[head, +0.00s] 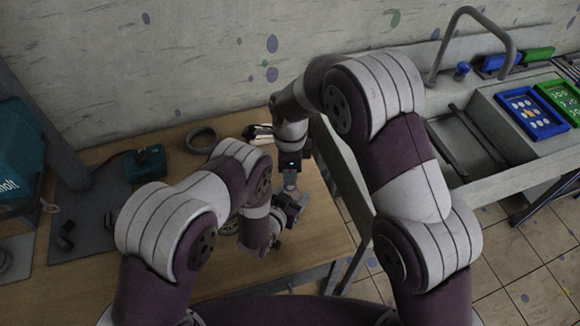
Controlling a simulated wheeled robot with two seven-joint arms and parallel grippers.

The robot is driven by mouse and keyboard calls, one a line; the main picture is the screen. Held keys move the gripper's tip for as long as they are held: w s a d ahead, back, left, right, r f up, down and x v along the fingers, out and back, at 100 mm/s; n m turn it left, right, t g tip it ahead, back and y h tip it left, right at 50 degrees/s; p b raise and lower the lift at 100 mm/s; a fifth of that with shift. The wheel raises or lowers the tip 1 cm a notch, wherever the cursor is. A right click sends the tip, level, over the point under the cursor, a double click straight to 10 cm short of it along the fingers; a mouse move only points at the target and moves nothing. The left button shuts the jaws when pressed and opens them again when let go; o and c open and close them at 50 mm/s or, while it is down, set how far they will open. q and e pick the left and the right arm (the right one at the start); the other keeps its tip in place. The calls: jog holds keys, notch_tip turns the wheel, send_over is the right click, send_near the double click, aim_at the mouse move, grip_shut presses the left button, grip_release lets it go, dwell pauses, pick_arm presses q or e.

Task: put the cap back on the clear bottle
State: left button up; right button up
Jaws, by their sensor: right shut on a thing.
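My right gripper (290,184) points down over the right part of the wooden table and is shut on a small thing. That thing is too small and too covered to name; I cannot tell whether it is the cap. My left gripper (288,207) is just below it in the picture, close to the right gripper's tips. Its fingers are small and dark, and I cannot tell whether they are open or what is between them. I cannot make out the clear bottle; the gripper and arm links cover this area.
The wooden table (110,285) holds a dark ring (201,138), a teal device (145,163) and a dark press stand (80,225) at the left. A small pale-and-dark object (259,132) lies near the wall. A sink bench (476,195) with blue (531,131) and green trays stands right.

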jog(key=shift+f, duration=0.95)
jog(key=shift+f, duration=0.5)
jog(key=m, duration=0.9)
jog(key=shift+m, duration=0.4)
jog(key=o, duration=1.1)
jog(key=shift+c, duration=0.2)
